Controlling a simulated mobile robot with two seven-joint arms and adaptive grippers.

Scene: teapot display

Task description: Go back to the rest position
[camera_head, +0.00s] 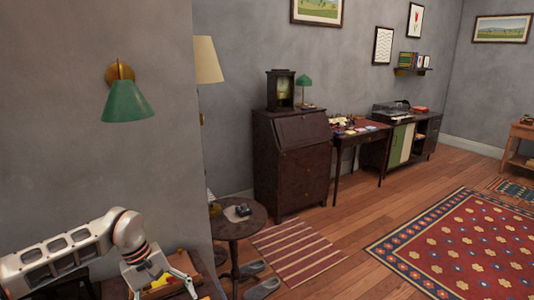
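My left arm comes in from the lower left and bends down at the wrist. Its gripper (167,289) is over a small dark wooden surface (207,287) at the bottom edge. Its fingers look spread apart, with a yellow item (158,283) showing behind or between them; I see nothing held. The fingertips are partly cut off by the frame's bottom. My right gripper is not in view.
A grey wall stands close behind my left arm, with a green lamp (126,101) on it. A round side table (238,228) stands to the right, with slippers (262,288) below. Beyond are a dark bureau (290,160), a striped rug (298,250) and open wooden floor.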

